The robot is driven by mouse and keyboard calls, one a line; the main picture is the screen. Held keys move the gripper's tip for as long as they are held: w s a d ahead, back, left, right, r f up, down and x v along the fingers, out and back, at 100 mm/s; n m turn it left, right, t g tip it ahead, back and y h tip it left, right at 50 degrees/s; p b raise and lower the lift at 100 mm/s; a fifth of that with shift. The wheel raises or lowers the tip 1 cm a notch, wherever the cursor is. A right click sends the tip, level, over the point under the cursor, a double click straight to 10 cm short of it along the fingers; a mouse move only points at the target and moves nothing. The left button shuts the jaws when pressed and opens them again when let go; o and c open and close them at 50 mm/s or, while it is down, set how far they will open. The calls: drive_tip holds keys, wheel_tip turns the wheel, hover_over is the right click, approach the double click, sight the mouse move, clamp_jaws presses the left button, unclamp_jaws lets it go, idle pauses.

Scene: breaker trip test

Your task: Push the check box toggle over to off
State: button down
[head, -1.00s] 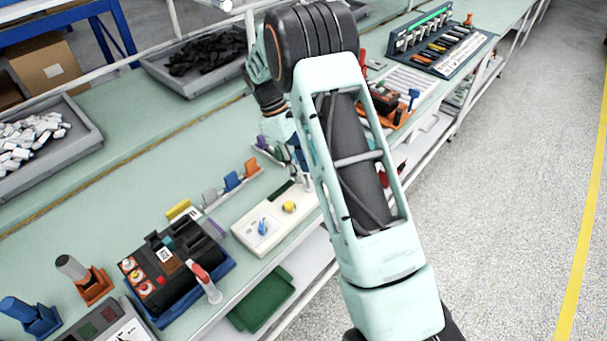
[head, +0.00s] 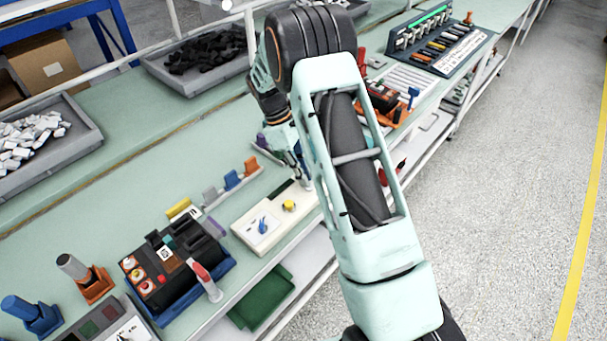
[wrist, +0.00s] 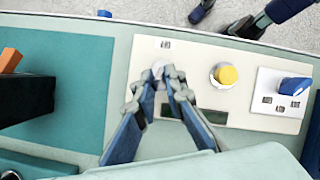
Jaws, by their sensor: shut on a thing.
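The check box (head: 270,222) is a cream box on the bench near its front edge. It also shows in the wrist view (wrist: 225,115), with a yellow button (wrist: 226,75), a blue knob (wrist: 294,86) and a dark display (wrist: 207,117). The toggle (wrist: 159,68) is a small pale lever at the box's left side in the wrist view, partly hidden by the fingertips. My gripper (wrist: 162,76) has its fingertips close together at the toggle, shut on it. In the head view my gripper (head: 304,184) is at the box's right end, partly hidden by my arm.
A black device in a blue tray (head: 222,272) stands left of the box. A rail with coloured clips (head: 232,182) lies behind it. Bins of black parts (head: 205,58) and white parts (head: 30,140) stand at the back.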

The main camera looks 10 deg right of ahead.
drive_tip(key=shift+d, duration=0.1)
drive_tip(key=t+y+b, duration=0.1)
drive_tip(key=b, duration=0.1)
drive_tip(key=s+d+t+y+b, duration=0.1)
drive_tip(key=t+b, duration=0.1)
drive_tip(key=s+t+y+b, duration=0.1)
drive_tip(key=t+b, duration=0.1)
drive_tip(key=shift+d+r+y, duration=0.1)
drive_tip(key=shift+d+y, duration=0.1)
drive_tip(key=shift+y, duration=0.1)
drive_tip(key=t+b, duration=0.1)
drive_tip(key=b, duration=0.1)
drive_tip(key=t+y+b, duration=0.1)
drive_tip(key=shift+s+d+y+b, duration=0.3)
drive_tip(key=shift+b, duration=0.1)
drive_tip(key=shift+s+t+y+b, duration=0.15)
drive_tip(key=shift+t+y+b, duration=0.15)
drive_tip(key=shift+t+b, duration=0.4)
drive_tip(key=c, duration=2)
unclamp_jaws()
drive_tip(key=v, duration=1.2)
